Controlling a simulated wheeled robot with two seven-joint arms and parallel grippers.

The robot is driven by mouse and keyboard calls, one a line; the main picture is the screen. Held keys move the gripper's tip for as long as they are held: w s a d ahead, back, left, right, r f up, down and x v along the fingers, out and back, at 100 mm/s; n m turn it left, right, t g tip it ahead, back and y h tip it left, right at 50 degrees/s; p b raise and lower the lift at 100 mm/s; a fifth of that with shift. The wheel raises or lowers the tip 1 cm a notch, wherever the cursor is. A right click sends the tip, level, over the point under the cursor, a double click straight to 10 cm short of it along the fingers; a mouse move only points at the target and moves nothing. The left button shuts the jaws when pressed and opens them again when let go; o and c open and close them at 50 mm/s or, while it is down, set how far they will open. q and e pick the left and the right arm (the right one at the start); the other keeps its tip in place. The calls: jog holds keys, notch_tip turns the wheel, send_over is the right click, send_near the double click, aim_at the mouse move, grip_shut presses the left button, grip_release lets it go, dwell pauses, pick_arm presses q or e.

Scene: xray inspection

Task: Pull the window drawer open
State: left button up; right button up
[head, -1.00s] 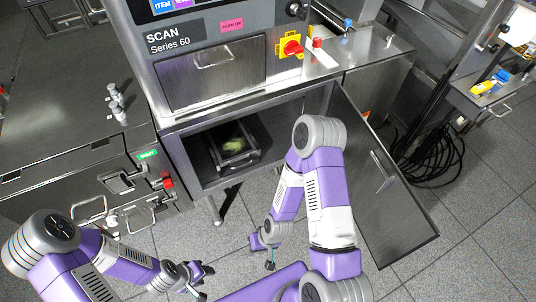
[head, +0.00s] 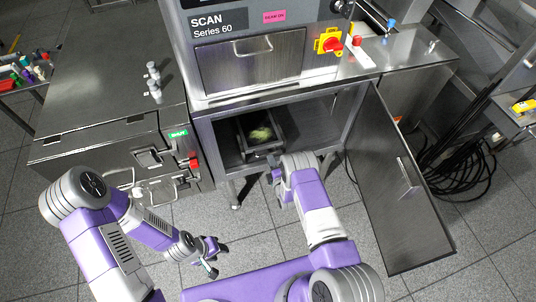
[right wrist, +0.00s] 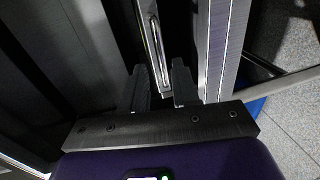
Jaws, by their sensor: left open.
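A dark drawer (head: 247,148) with a window, a greenish patch showing in it, sits inside the open cabinet below the SCAN panel; I take it as the window drawer. My right gripper (head: 272,178) is in front of the cabinet, low and close to this drawer, partly hidden by its own arm. In the right wrist view, my right gripper (right wrist: 161,84) has its fingers apart, with a bright metal bar (right wrist: 154,45), likely the handle, running between and beyond them. I cannot tell if they touch it. My left gripper (head: 214,258) is open and empty above the floor at the lower left.
The cabinet door (head: 402,190) stands open to the right. A closed metal panel with a handle (head: 252,60) is above the opening, beside a red and yellow switch (head: 329,42). A steel unit with latches (head: 110,140) stands at the left. Cables (head: 460,175) lie at the right.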

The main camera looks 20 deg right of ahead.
jog(key=b+x, duration=0.2)
jog(key=x, duration=0.4)
grip_shut()
